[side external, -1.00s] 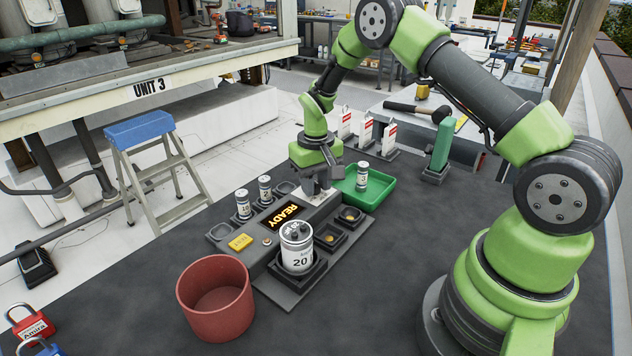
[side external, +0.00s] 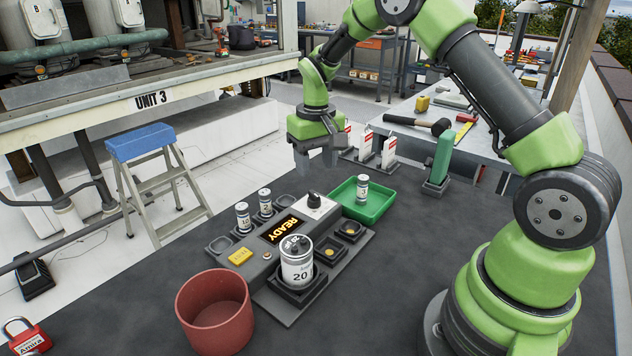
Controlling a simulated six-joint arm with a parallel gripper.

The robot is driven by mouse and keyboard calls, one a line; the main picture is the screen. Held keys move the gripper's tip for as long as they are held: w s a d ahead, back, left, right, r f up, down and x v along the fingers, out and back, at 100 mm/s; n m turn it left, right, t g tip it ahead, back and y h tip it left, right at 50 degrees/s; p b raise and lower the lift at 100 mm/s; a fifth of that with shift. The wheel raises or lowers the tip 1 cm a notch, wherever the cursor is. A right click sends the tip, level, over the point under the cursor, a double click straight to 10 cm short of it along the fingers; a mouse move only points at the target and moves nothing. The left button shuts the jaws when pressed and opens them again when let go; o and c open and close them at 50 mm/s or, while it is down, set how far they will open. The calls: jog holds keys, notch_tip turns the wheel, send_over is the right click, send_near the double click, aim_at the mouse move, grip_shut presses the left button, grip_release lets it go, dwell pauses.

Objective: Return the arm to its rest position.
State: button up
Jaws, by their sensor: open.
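My green gripper (side external: 316,157) hangs above the far side of the dark table, behind the test station. Its grey fingers point down, apart and empty, with nothing held between them. The station (side external: 262,252) has a lit display (side external: 285,228) reading READY and a black knob (side external: 314,199) on a white plate. A large white canister (side external: 297,266) marked 20 stands upright in the front square holder. Two small white canisters, one (side external: 243,217) marked 10 and another (side external: 265,203), stand in holders at the left. A third small canister (side external: 362,187) stands in the green tray (side external: 378,213).
A red-brown bin (side external: 215,312) stands front left, near a red padlock (side external: 30,337). White-and-red tags (side external: 389,152) stand behind the tray, close to the gripper's right. A green upright block (side external: 440,160) stands farther right. A stepladder (side external: 155,180) is beyond the table. The table's front middle is clear.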

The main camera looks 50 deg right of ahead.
jog(key=shift+r, duration=0.95)
jog(key=s+a+r+t, duration=0.2)
jog(key=s+a+r, duration=0.15)
jog(key=r, duration=0.35)
jog(key=s+a+r+t, duration=0.1)
jog(key=s+a+r, duration=0.25)
jog(key=r, duration=0.25)
jog(key=s+a+r+t+y, duration=0.1)
jog(key=s+a+t, duration=0.1)
jog(key=s, duration=0.5)
jog(key=s+a+r+t+y, duration=0.1)
jog(key=s+a+r+t, duration=0.1)
jog(key=s, duration=0.6)
jog(key=shift+s+a, duration=0.15)
jog(key=shift+a, duration=0.1)
jog(key=shift+r, duration=0.1)
